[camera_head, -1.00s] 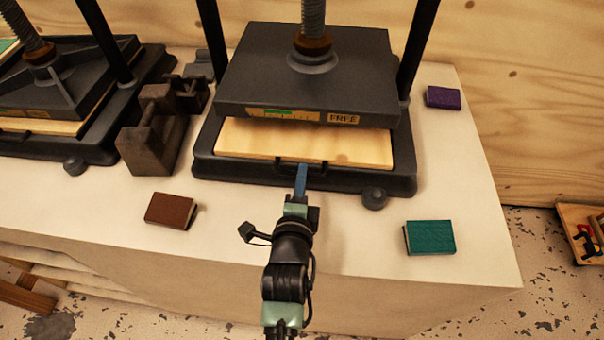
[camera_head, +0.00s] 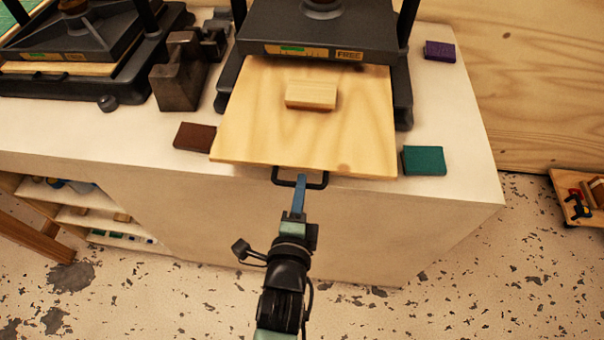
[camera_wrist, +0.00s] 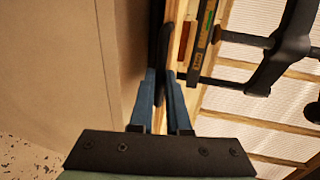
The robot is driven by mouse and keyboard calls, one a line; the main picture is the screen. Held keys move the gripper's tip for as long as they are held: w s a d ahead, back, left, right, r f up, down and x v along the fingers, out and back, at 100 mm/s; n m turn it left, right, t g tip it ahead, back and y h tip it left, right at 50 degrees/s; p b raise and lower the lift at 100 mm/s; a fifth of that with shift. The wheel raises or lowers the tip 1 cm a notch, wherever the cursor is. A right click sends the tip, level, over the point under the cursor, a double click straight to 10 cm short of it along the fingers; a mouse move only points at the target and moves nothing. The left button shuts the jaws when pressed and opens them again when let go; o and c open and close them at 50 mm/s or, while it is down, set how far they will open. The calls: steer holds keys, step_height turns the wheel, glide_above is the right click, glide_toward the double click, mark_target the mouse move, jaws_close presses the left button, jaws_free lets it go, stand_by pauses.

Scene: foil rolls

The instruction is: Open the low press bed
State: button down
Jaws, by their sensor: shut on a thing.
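The low press bed (camera_head: 250,120) is a pale wooden board, pulled well out from under the dark press plate (camera_head: 315,42) and reaching past the table's front edge. A light wooden block (camera_head: 311,95) lies on it. A black handle (camera_head: 316,184) is on the bed's front edge. My gripper (camera_head: 300,184) is shut on the handle, in front of the table. In the wrist view the blue fingers (camera_wrist: 160,88) close around the dark handle bar. The bed's rear part is hidden under the plate.
A brown book (camera_head: 195,137) lies left of the bed, partly behind its edge, and a teal book (camera_head: 424,160) lies right. A purple book (camera_head: 440,51) is at the back right. A rusty metal weight (camera_head: 178,80) and a second press (camera_head: 75,45) stand left. The floor in front is clear.

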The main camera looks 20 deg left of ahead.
steer(key=shift+s+d, duration=0.15)
steer(key=shift+s, duration=0.45)
steer(key=c, duration=0.9)
jaws_free()
steer(key=shift+s, duration=0.1)
steer(key=b+v, duration=0.1)
steer(key=v, duration=1.1)
steer(key=shift+s+d+b, duration=0.15)
steer(key=shift+s+b, duration=0.15)
steer(key=shift+s, duration=0.05)
steer(key=shift+r, duration=0.1)
